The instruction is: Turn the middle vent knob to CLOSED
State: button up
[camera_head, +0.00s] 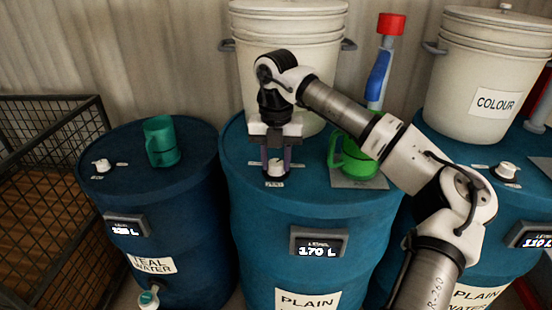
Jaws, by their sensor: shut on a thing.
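The middle vent knob (276,168) is a small white knob on top of the blue drum (240,190) marked PLAIN and reading 170 L. My gripper (276,164) points straight down over it, its two fingers on either side of the knob and shut on it. The fingers and palm hide the upper part of the knob. A small white label (274,184) lies in front of it; its lettering is too small to read. Which way the knob points cannot be told.
A green jug (355,160) stands on a grey plate just right of my gripper. A white lidded bucket (243,75) stands close behind. The left drum (200,180) carries a teal mug (162,142) and a vent knob (102,165); the right drum has another knob (506,170).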

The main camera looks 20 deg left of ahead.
jog(key=shift+n, duration=0.3)
jog(key=n+b, duration=0.1)
jog(key=n, duration=0.2)
jog(key=shift+n, duration=0.3)
jog(key=n, duration=0.4)
jog(key=shift+r+n, duration=0.1)
jog(key=shift+n, duration=0.2)
jog(key=n, duration=0.4)
jog(key=shift+n, duration=0.3)
jog(key=shift+n+p, duration=0.35)
jog(key=shift+n, duration=1.85)
jog(key=o, duration=1)
